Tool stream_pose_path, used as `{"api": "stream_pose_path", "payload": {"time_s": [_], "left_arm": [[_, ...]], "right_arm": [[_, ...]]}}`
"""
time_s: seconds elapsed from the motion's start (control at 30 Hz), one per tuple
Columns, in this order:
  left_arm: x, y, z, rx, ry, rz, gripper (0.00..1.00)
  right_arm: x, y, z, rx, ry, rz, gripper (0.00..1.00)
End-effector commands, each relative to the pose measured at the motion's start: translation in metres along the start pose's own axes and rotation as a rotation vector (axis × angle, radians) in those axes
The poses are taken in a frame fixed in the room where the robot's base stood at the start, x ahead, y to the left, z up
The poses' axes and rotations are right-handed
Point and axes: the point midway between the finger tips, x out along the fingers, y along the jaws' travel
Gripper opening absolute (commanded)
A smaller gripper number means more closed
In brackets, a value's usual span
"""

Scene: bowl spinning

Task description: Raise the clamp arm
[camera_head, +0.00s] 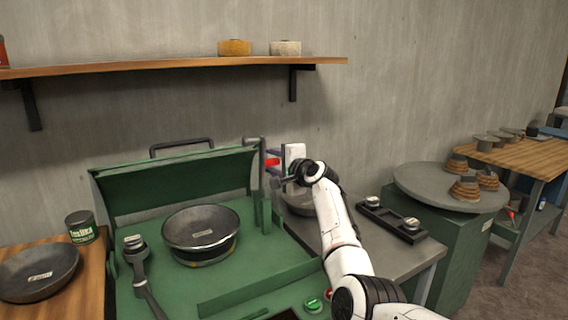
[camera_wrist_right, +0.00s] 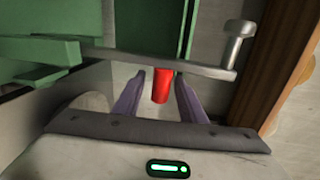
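The clamp arm (camera_wrist_right: 205,68) is a flat grey bar across the right wrist view, with a bolt-like pin at its right end and a red grip (camera_wrist_right: 161,88) on it. My right gripper (camera_wrist_right: 160,76) has its two purple fingers on either side of the red grip, with gaps showing, so it is open around it. In the head view the red grip (camera_head: 272,162) shows beside the gripper, near the green machine's (camera_head: 180,176) upright right edge. The arm's exact tilt is hard to tell there. My left gripper is out of view.
A dark metal bowl (camera_head: 201,228) sits on the machine bed. A grey tool-like part (camera_head: 139,262) stands left of it. Another bowl (camera_head: 38,272) and a can (camera_head: 82,227) are on the wooden table. A shelf (camera_head: 170,64) runs above; a round grey table (camera_head: 425,190) stands right.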

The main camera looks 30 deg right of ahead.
Motion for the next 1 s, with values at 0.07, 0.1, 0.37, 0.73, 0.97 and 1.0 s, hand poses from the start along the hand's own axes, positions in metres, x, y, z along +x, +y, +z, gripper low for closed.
{"api": "stream_pose_path", "payload": {"time_s": [0.07, 0.1, 0.37, 0.73, 0.97, 1.0], "left_arm": [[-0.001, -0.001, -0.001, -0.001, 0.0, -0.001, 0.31], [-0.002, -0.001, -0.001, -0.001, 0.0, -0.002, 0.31], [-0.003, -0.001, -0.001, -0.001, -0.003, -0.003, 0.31], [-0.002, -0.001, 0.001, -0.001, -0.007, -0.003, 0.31], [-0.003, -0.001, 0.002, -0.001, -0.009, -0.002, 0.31], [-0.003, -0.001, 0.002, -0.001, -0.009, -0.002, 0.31]], "right_arm": [[-0.009, -0.001, 0.0, -0.001, 0.0, -0.002, 0.37], [-0.014, 0.0, 0.0, 0.0, 0.0, -0.002, 0.37], [-0.048, 0.0, 0.0, 0.001, 0.001, -0.002, 0.37], [-0.076, 0.0, 0.0, 0.003, 0.0, -0.001, 0.37], [-0.077, 0.0, 0.0, 0.003, -0.001, 0.0, 0.37], [-0.077, 0.0, 0.0, 0.003, 0.0, 0.0, 0.37]]}}
